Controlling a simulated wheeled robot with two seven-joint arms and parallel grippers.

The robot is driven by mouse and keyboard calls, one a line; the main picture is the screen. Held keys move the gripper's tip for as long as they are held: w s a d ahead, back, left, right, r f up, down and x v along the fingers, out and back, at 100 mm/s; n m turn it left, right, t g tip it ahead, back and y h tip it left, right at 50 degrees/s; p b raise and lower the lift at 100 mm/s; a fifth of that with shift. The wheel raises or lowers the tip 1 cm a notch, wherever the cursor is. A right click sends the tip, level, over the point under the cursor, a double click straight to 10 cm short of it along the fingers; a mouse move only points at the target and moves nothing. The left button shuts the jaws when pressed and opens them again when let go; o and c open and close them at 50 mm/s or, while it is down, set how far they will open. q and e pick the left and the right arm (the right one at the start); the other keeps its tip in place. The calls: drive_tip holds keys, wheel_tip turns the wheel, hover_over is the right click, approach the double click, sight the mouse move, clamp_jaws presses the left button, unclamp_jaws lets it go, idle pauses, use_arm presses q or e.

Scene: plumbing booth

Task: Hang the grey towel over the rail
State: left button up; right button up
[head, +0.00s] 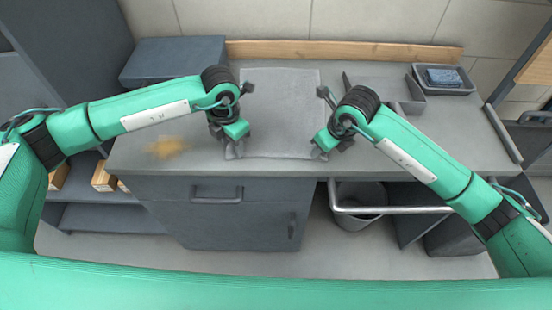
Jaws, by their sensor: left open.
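The grey towel (280,112) lies flat on the grey counter, its near edge close to the counter's front edge. My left gripper (234,150) is open at the towel's near left corner, where the cloth looks slightly bunched. My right gripper (321,152) is at the near right corner; its fingers are too small and partly hidden to tell whether they grip the cloth. The pale rail (395,210) runs along the counter's front below the top, to the right of the towel. It is bare, and my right forearm passes above its right part.
On the counter (180,168) are a dark blue-grey box (172,60) at back left, a yellowish smear (167,147) at front left, and a grey tray (438,79) holding a dark blue item at back right. A bin (360,196) stands below, behind the rail.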

use_arm(q)
drive_tip(key=shift+f+b, duration=0.25)
drive_tip(key=shift+b, duration=0.05)
use_arm(e)
drive_tip(key=shift+f, duration=0.25)
use_arm(q)
drive_tip(key=shift+c, duration=0.6)
use_arm(e)
drive_tip(key=shift+r, duration=0.1)
drive_tip(key=shift+c, duration=0.6)
use_arm(q)
clamp_jaws()
use_arm(e)
clamp_jaws()
use_arm(q)
drive_tip(key=shift+a+r+p, duration=0.1)
drive_tip(key=shift+r+p, duration=0.15)
drive_tip(key=shift+p, duration=0.05)
use_arm(e)
drive_tip(key=shift+r, duration=0.15)
